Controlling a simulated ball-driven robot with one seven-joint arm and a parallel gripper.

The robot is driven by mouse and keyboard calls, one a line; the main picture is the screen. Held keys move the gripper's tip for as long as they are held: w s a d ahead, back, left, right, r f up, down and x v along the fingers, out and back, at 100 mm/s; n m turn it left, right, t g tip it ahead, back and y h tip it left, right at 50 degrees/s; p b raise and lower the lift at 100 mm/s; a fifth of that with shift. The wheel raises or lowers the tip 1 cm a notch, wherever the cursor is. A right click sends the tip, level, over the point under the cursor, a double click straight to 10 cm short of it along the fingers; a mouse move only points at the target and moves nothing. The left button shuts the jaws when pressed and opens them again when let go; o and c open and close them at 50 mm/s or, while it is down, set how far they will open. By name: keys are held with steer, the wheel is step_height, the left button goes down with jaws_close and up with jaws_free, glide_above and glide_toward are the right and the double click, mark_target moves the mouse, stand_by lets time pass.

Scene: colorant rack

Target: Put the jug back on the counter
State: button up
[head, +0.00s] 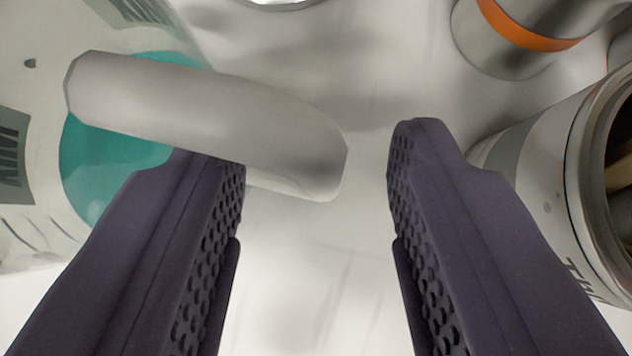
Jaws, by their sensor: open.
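The jug (30,175) is at the left, a pale body with a teal round patch and dark printed marks, cut off by the picture edge. Its pale grey handle (200,115) sticks out to the right, with its end in the gap between my fingers. My gripper (315,146) is open, with dark ridged fingers pointing up the picture. The handle covers the tip of the left finger. A clear gap separates the handle's end from the right finger. Whether the left finger touches the handle I cannot tell.
An open-topped can (545,170) with a grey band stands at the right, near my right finger. A metal cylinder with an orange band (525,30) is at the top right. A rounded metal rim (283,3) shows at the top edge. The pale surface (315,260) between my fingers is clear.

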steer(key=p+v, duration=0.4)
steer(key=v, duration=0.7)
steer(key=w+a+r+n+t+y, duration=0.1)
steer(key=w+a+r, duration=0.15)
steer(key=r, duration=0.55)
steer(key=w+a+r+n+t+y, duration=0.1)
steer(key=w+r+t, duration=0.15)
steer(key=r, duration=0.55)
steer(key=w+a+r+n+t+y, duration=0.15)
steer(key=w+r, duration=0.25)
steer(key=r, duration=0.5)
steer(key=s+r, duration=0.3)
steer(key=r, duration=0.6)
steer(key=s+r+t, duration=0.1)
steer(key=s+r, duration=0.3)
steer(key=r, duration=0.5)
steer(key=s+r+n, duration=0.1)
steer(key=s+r, duration=0.3)
steer(key=r, duration=0.5)
steer(key=shift+s+d+r+t+h, duration=0.25)
steer(key=shift+d+t+h, duration=0.1)
steer(key=shift+d, duration=0.1)
step_height(320, 180, down, 6)
steer(key=b, duration=0.6)
